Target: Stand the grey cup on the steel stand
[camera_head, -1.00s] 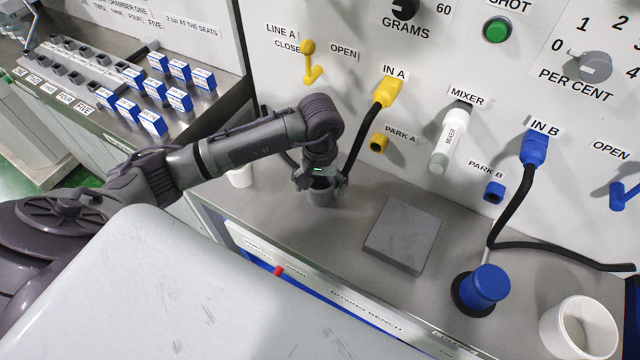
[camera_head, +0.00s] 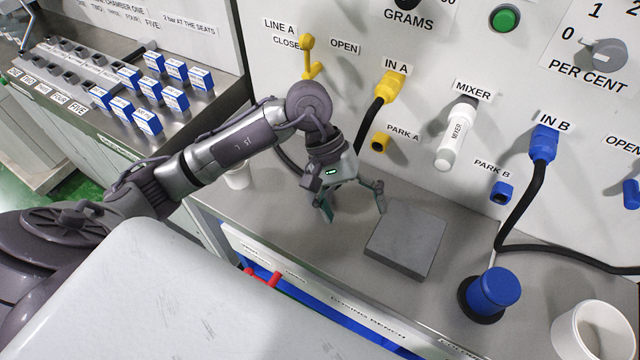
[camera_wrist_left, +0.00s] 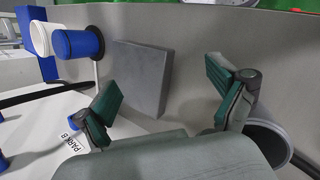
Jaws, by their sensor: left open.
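The steel stand (camera_head: 407,240) is a flat grey square block on the bench, with nothing on it. It also shows in the left wrist view (camera_wrist_left: 142,75). My left gripper (camera_head: 353,204) is open over the bench, just left of the stand, with its green-padded fingers spread. Nothing shows between the fingers (camera_wrist_left: 170,98) in the left wrist view. The grey cup (camera_wrist_left: 268,142) shows there at the lower right, beside and partly behind one finger, with its round mouth visible. In the head view the cup is hidden by my gripper. My right gripper is not in view.
A blue cylinder (camera_head: 493,290) on a dark base and a white cup (camera_head: 592,335) stand right of the stand. Another white cup (camera_head: 237,178) is partly behind my left arm. The panel behind carries a yellow plug (camera_head: 387,86) and a blue plug (camera_head: 543,145) with black cables.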

